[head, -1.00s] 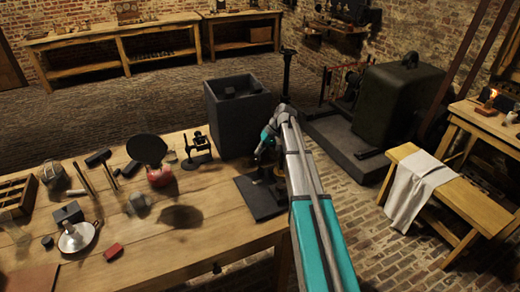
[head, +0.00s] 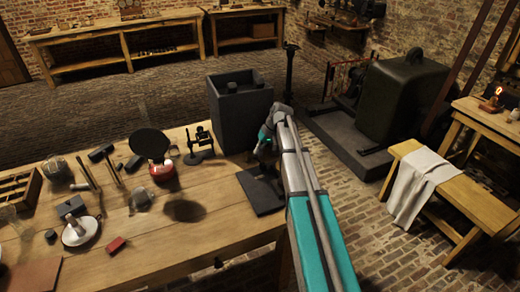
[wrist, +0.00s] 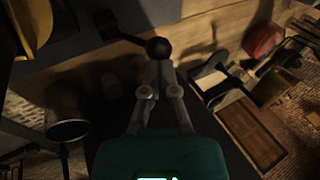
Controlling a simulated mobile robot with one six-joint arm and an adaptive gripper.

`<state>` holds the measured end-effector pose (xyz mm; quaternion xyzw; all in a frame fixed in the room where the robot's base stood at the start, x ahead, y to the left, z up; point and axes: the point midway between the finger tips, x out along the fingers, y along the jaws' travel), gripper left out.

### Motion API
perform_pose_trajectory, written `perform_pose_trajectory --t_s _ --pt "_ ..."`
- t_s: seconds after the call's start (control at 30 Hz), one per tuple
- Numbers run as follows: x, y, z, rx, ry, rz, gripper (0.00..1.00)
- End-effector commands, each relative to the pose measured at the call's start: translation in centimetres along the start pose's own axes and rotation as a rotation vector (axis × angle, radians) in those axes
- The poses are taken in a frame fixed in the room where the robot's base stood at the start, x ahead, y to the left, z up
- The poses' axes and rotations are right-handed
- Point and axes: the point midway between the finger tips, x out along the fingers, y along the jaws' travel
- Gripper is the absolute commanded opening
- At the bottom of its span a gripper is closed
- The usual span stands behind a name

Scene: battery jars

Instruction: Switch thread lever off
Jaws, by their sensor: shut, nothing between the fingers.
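A lever with a dark round knob (wrist: 158,47) shows in the wrist view, its dark arm running up and left from the knob. My gripper (wrist: 157,68) is shut, with its fingertips right at the near side of the knob and nothing between them. I cannot tell whether they touch it. In the head view, my gripper (head: 264,158) is over a dark base plate (head: 265,200) at the right end of the wooden table. My arm and gripper hide most of what stands on that plate, so the lever is not clear there.
A dark square tub (head: 238,115) stands just behind the plate. A small black stand (head: 199,148), a red flask with a dark disc (head: 162,170) and a white candle holder (head: 78,232) are on the table (head: 180,255) to the left. A bench with a cloth (head: 420,185) stands right.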

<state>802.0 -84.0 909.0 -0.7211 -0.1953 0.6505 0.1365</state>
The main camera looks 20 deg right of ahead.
Motion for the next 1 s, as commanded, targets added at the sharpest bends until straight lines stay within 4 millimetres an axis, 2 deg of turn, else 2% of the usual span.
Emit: perform_pose_trajectory --t_s 0.37,1.0 --pt "0.4 -0.6 0.5 -0.005 -0.013 -0.009 0.0" --pt "-0.5 1.1 0.4 -0.004 -0.012 -0.002 0.0"
